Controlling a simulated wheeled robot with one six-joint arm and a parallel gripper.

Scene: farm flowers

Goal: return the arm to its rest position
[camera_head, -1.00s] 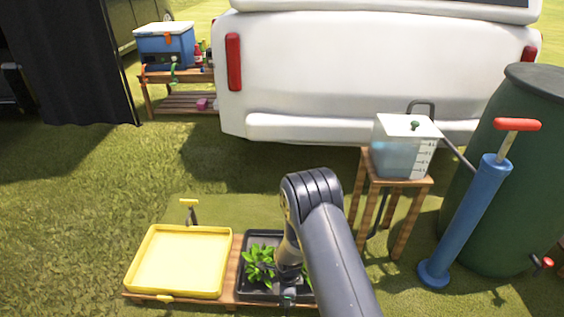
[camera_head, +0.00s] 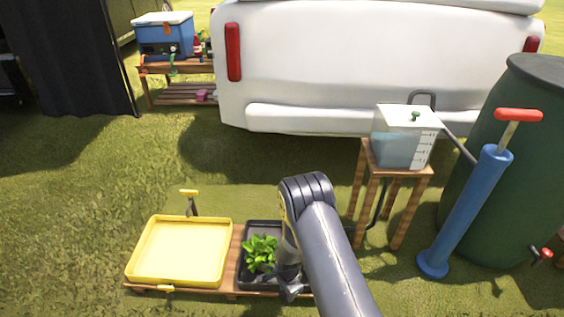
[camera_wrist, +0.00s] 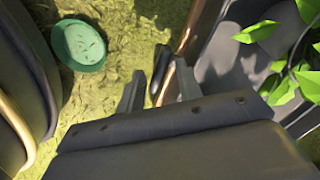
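My arm reaches down from the front centre in the head view. My gripper (camera_head: 290,290) hangs low at the right side of the black tray (camera_head: 244,281), beside the green leafy plants (camera_head: 261,252). In the wrist view, the two fingers of my gripper (camera_wrist: 160,92) stand apart, with nothing visibly clasped between them. The black tray (camera_wrist: 212,68) and green leaves (camera_wrist: 288,80) lie right of the fingers there. The exact height of the fingertips over the tray cannot be told.
A yellow tray (camera_head: 180,250) sits left on the wooden board (camera_head: 232,272). A wooden stand (camera_head: 397,180) with a water tank (camera_head: 402,140), a blue pump (camera_head: 465,215) and a green barrel (camera_head: 520,180) stand right. A green dish (camera_wrist: 80,45) lies on grass. Open grass lies left.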

